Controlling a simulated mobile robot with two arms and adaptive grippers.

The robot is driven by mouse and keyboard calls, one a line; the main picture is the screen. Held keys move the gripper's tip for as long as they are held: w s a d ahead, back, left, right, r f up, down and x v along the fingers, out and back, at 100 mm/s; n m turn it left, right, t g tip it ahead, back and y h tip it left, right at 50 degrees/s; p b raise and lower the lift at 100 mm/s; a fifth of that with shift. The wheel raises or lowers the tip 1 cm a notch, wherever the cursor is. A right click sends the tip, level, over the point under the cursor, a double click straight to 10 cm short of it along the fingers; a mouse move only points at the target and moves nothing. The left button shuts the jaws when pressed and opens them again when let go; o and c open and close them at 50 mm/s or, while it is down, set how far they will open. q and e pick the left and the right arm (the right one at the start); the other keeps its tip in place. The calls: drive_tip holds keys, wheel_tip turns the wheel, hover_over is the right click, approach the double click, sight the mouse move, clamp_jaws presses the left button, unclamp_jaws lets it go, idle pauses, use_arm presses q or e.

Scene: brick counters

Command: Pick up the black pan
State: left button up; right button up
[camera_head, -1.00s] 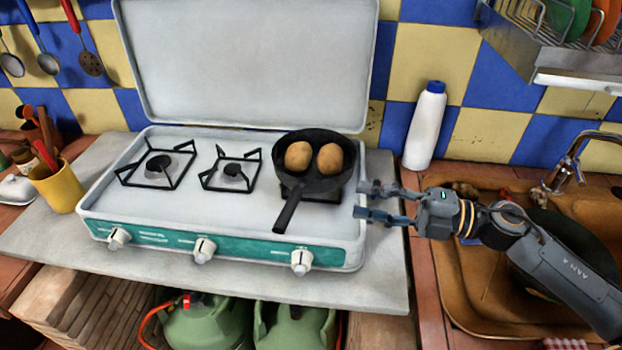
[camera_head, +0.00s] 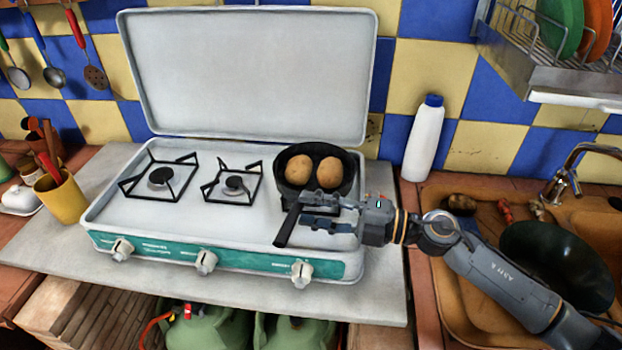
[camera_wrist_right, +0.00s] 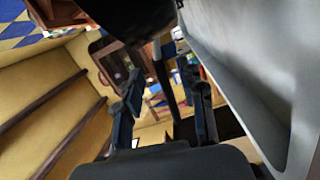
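The black pan (camera_head: 341,187) sits on the right burner of the white camping stove, with two brown potatoes (camera_head: 314,170) in it. Its handle (camera_head: 286,232) points toward the stove's front edge. My right gripper (camera_head: 306,211) is low over the stove, its fingertips at the handle from the right. In the right wrist view its two fingers (camera_wrist_right: 165,108) are spread apart, and a dark bar that looks like the handle (camera_wrist_right: 166,82) shows between them. The dark pan body (camera_wrist_right: 135,15) fills the top there. I cannot tell whether a finger touches the handle. My left gripper is not in view.
The stove (camera_head: 140,215) has its lid raised behind and knobs in front. A white bottle (camera_head: 424,140) stands right of it. A brown sink (camera_head: 455,290) with a dark green bowl (camera_head: 558,262) lies at right. A yellow utensil cup (camera_head: 62,200) stands at left.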

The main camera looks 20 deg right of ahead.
sight(303, 206)
drive_tip(key=p+x, duration=0.1)
drive_tip(key=x, duration=0.3)
drive_tip(key=shift+w, duration=0.15)
drive_tip(key=shift+d, duration=0.15)
clamp_jaws()
drive_tip(key=shift+r, duration=0.1)
